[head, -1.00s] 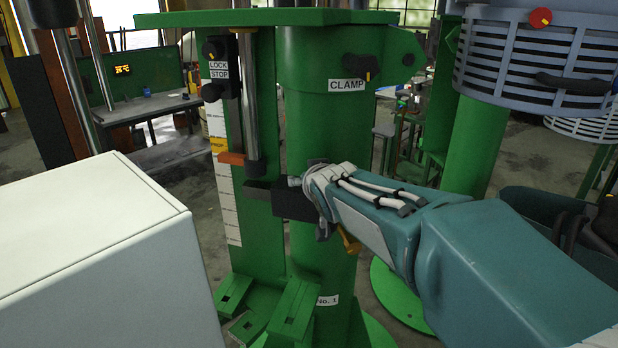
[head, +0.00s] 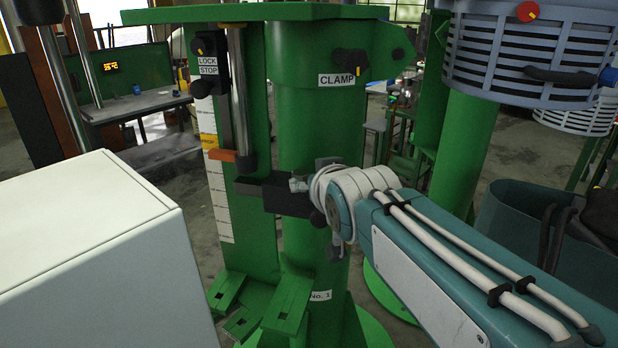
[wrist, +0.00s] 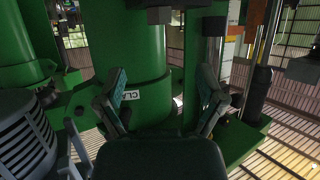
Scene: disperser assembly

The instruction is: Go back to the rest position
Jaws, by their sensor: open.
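My gripper shows in the wrist view (wrist: 162,100), its two fingers spread apart with nothing between them. Behind the fingers is the green disperser column (wrist: 125,45). In the head view my arm reaches in from the lower right, and its wrist end is in front of the same green column (head: 315,130), near a dark bracket (head: 290,196). My fingers cannot be made out there. A CLAMP label (head: 337,80) and a black clamp knob (head: 350,62) are on the upper column. A LOCK STOP label (head: 208,65) is to their left.
A white box (head: 85,230) fills the lower left. A grey slatted guard (head: 530,50) with a red knob (head: 527,11) hangs at the upper right. A dark teal container (head: 510,215) stands at the right. A desk (head: 140,103) is at the back left.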

